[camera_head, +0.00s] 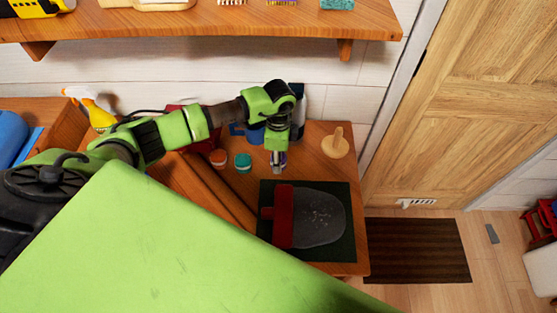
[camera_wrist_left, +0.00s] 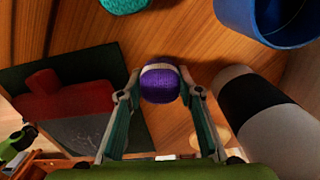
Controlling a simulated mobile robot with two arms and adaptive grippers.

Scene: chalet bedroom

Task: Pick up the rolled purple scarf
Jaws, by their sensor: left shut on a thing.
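The rolled purple scarf (camera_wrist_left: 160,84) shows in the left wrist view as a small purple roll with a pale band. It sits between the two fingertips of my left gripper (camera_wrist_left: 160,92), which is shut on it. In the head view my left gripper (camera_head: 277,167) points down over the wooden table, just behind the dark mat. There the scarf is mostly hidden by the gripper. I cannot tell whether the scarf is clear of the tabletop.
A dark mat (camera_head: 344,251) holds a grey and red item (camera_head: 318,217). A teal-topped item (camera_head: 243,161), a red one (camera_head: 218,157), a blue container (camera_wrist_left: 270,20) and a wooden item (camera_head: 335,143) stand nearby. A shelf (camera_head: 230,24) overhangs the back.

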